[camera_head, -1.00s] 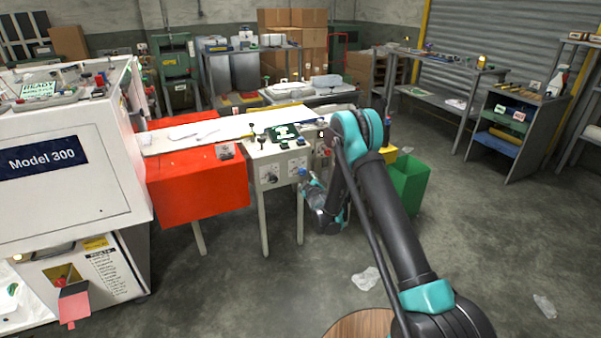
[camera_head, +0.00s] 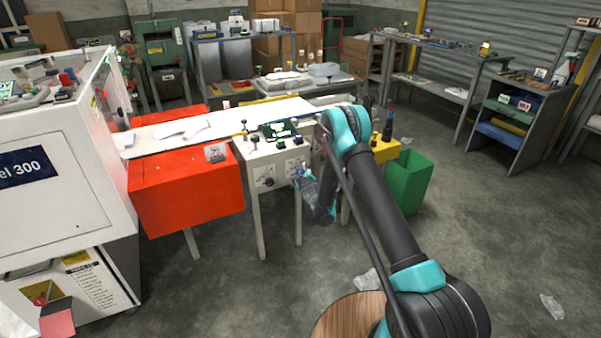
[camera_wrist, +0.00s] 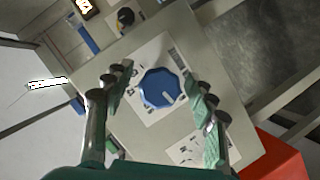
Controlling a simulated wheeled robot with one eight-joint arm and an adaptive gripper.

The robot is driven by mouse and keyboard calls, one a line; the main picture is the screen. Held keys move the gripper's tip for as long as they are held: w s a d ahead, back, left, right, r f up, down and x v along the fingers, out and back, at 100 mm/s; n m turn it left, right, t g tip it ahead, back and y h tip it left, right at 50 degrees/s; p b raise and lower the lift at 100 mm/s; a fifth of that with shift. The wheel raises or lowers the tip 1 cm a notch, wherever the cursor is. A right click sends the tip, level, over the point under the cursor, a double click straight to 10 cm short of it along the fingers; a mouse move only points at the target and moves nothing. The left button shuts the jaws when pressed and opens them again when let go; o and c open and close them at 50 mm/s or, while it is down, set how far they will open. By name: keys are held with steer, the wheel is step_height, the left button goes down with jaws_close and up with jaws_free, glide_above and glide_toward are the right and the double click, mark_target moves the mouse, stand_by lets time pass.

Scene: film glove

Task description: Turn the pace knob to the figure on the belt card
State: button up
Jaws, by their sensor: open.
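A blue faceted knob (camera_wrist: 160,86) sits on a white dial plate (camera_wrist: 140,65) in the wrist view. A pale mark on it points to the lower right. My gripper (camera_wrist: 158,74) is open, one finger on each side of the knob, with gaps visible. In the head view my gripper (camera_head: 304,182) is at the front of the pale control box (camera_head: 255,205), beside the blue knob, and partly hides that plate. A small card (camera_head: 215,152) stands by the belt (camera_head: 230,120); its writing is too small to read. The dial's figures are not legible.
A second dial plate (camera_wrist: 203,147) lies below right in the wrist view, and a black knob (camera_wrist: 125,17) is at the upper left. A red box (camera_head: 180,190) stands left of the control box. A green bin (camera_head: 408,180) stands right. The floor in front is mostly clear.

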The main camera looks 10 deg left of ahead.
steer(key=c, duration=1.2)
steer(key=shift+o, duration=0.2)
